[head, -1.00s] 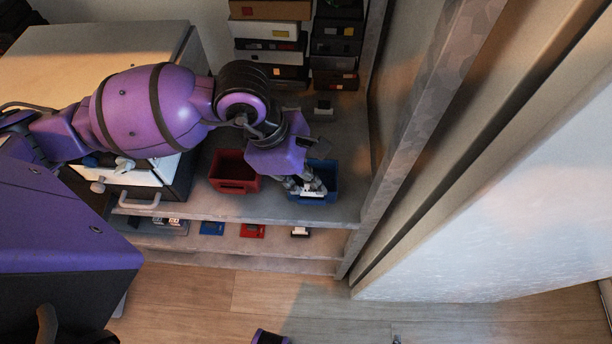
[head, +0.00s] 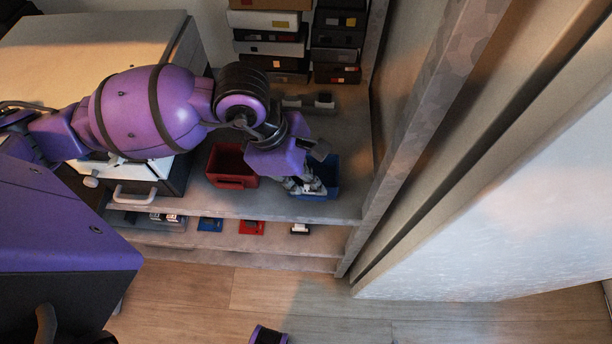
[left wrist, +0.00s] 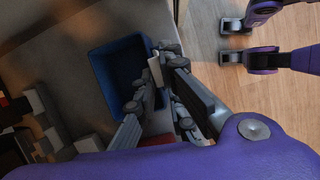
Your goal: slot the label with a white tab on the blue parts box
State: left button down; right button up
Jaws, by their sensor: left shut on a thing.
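The blue parts box (head: 328,172) stands open on the shelf, to the right of a red box. My left gripper (head: 308,188) is at the box's front wall, shut on the label with a white tab. In the left wrist view the label's pale strip (left wrist: 155,71) shows between the fingertips (left wrist: 164,62), at the rim of the blue box (left wrist: 110,75). The fingers hide most of the label, and I cannot tell whether it is seated in a holder. My right gripper is not in view.
The red box (head: 231,181) is close on the left. A drawer cabinet (head: 165,170) is further left. Stacked boxes (head: 270,40) stand behind. Small blue, red and black-white pieces (head: 300,229) lie on the lower shelf. An upright post (head: 395,165) bounds the right side.

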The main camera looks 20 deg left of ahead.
pick_arm(q)
jog(key=c, duration=1.8)
grip_release()
jog(key=shift+o, duration=0.2)
jog(key=v, duration=1.2)
jog(key=shift+o, duration=0.2)
jog(key=o, duration=1.4)
jog(key=shift+f, duration=0.1)
jog(key=shift+c, duration=0.2)
